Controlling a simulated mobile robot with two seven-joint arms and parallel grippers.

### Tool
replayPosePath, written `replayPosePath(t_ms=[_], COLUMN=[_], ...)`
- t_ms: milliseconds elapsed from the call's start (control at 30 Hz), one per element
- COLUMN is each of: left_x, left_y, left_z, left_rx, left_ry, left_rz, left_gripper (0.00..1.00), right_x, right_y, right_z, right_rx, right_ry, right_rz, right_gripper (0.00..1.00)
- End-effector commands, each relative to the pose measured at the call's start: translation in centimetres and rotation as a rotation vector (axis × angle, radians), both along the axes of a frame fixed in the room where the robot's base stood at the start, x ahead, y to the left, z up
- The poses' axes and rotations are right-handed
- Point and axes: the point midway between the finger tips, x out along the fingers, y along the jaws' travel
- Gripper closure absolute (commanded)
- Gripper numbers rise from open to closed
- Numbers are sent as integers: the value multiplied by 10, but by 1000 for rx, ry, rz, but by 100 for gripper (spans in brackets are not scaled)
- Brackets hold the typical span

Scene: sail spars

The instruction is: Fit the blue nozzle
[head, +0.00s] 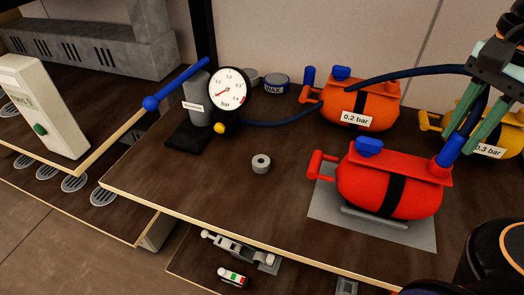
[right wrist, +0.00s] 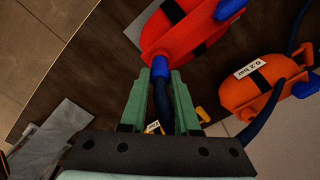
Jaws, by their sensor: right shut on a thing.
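The blue nozzle (head: 449,152) is at the end of a dark blue hose (head: 420,72). My right gripper (head: 466,118) is shut on it from above, with green fingers on both sides. The nozzle's lower end meets the upper right end of the red bag (head: 390,190); I cannot tell how deep it sits. The right wrist view shows the nozzle (right wrist: 160,67) beyond the fingertips (right wrist: 160,80), against the red bag (right wrist: 175,35). The red bag has a black strap, a blue cap (head: 369,146) and a red side handle. My left gripper is out of view.
A pressure gauge (head: 230,88) stands at the back left with a blue-handled pump. An orange bag (head: 362,106) marked 0.2 bar and a yellow bag (head: 498,140) marked 0.3 bar stand behind.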

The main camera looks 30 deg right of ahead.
Motion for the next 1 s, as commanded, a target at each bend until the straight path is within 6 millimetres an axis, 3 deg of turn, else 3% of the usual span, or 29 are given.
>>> replayPosePath(t_ms=[33, 267, 300, 600, 1000], left_x=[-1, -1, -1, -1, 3], left_y=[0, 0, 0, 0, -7], left_z=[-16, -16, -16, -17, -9], left_rx=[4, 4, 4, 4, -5], left_ry=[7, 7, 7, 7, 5], left_rz=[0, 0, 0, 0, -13], left_gripper=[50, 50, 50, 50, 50], right_x=[0, 0, 0, 0, 0], right_y=[0, 0, 0, 0, 0], right_z=[-4, -4, -4, -5, -5], right_rx=[0, 0, 0, 0, 0], right_ry=[0, -1, -1, -1, -1], right_rz=[-1, 0, -1, 0, 0], right_gripper=[100, 100, 69, 35, 35])
